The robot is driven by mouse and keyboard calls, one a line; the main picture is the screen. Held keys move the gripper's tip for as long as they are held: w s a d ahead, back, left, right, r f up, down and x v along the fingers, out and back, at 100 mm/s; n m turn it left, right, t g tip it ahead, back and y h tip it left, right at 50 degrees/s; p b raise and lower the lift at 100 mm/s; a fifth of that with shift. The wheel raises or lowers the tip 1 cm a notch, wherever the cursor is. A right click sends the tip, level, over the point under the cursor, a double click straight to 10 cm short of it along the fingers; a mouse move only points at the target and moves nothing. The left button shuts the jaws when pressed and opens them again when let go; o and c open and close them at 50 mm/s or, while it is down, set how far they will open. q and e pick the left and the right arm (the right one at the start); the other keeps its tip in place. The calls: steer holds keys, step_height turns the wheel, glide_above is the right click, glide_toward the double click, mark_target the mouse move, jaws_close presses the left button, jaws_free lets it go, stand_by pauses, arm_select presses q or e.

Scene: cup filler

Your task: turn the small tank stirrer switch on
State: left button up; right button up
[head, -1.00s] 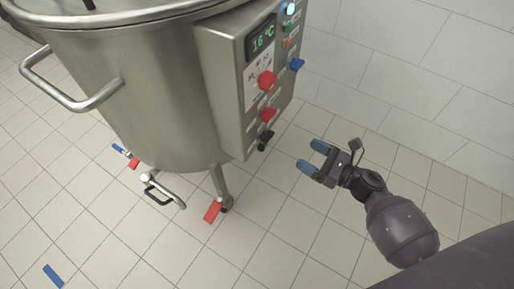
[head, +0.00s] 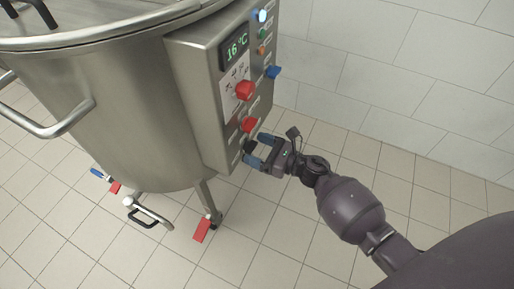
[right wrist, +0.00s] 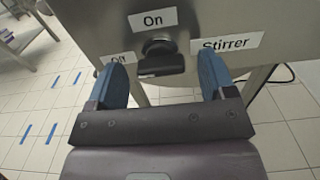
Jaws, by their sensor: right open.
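The small steel tank (head: 130,110) stands at the left in the head view, with a control box (head: 195,95) on its right side. The black stirrer switch (head: 249,146) is the lowest knob on the box. In the right wrist view the switch (right wrist: 160,58) sits under an "On" label, with an "Off" label to its left and a "Stirrer" label to its right. My right gripper (head: 258,151) is open at the switch. Its blue fingertips (right wrist: 163,75) lie to either side of the knob, and I cannot tell whether they touch it. My left gripper is out of view.
Above the switch are a red knob (head: 249,124), a larger red knob (head: 244,90), a blue knob (head: 273,72) and a display (head: 236,46) reading 16 °C. A tiled wall (head: 400,80) stands behind. The tiled floor at the right is free.

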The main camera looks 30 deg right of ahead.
steer(key=shift+w+a, duration=0.1)
steer(key=shift+c, duration=0.2)
steer(key=c, duration=0.9)
